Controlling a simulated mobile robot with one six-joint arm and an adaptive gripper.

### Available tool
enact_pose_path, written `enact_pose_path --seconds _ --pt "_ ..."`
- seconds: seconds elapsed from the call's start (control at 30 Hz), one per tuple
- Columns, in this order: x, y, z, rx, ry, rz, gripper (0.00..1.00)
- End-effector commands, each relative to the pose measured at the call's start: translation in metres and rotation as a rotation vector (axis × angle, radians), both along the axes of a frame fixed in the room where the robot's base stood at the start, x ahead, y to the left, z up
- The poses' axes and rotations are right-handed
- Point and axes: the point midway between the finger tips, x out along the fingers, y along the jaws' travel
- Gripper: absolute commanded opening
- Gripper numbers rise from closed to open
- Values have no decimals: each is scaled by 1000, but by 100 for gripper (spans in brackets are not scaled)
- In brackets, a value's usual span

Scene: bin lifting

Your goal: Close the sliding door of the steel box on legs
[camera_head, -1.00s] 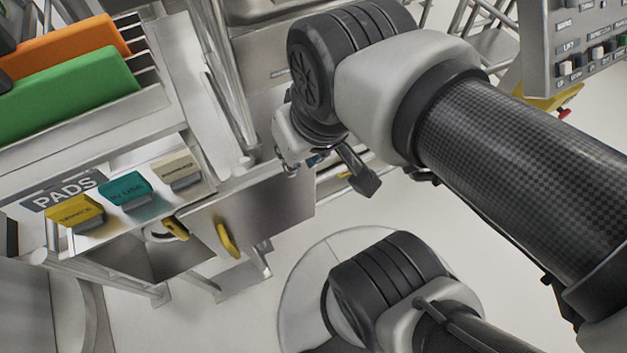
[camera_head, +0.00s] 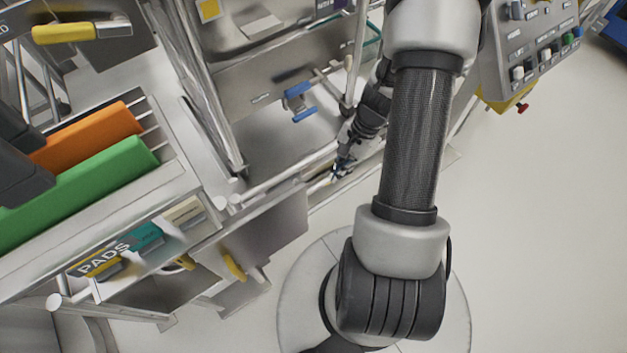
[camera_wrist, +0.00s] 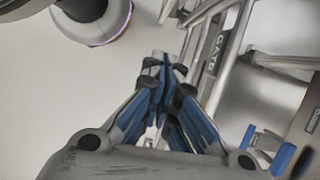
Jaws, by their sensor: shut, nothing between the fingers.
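A steel box (camera_head: 157,292) on legs shows at the lower left of the head view, with a dark opening below the PADS shelf. A flat steel panel (camera_head: 285,228) with a yellow handle (camera_head: 234,267) stands out to the right of that opening; it looks like the sliding door, drawn aside. My gripper (camera_head: 341,170) is beyond the panel, up and to the right of it, beside a metal rail and apart from the yellow handle. In the wrist view my gripper (camera_wrist: 163,68) has its blue-padded fingers together and empty.
Orange (camera_head: 90,135) and green (camera_head: 90,185) pads stand in a rack at left. A steel compartment with a blue handle (camera_head: 299,102) is behind my gripper. A control panel (camera_head: 530,45) is at upper right. The floor at right is clear.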

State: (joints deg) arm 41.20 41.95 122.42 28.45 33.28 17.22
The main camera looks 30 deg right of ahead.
Motion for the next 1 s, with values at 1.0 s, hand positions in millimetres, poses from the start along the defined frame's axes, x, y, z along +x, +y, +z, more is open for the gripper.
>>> enact_pose_path --seconds 1.0 --pt "-10 70 -108 17 26 -52 0"
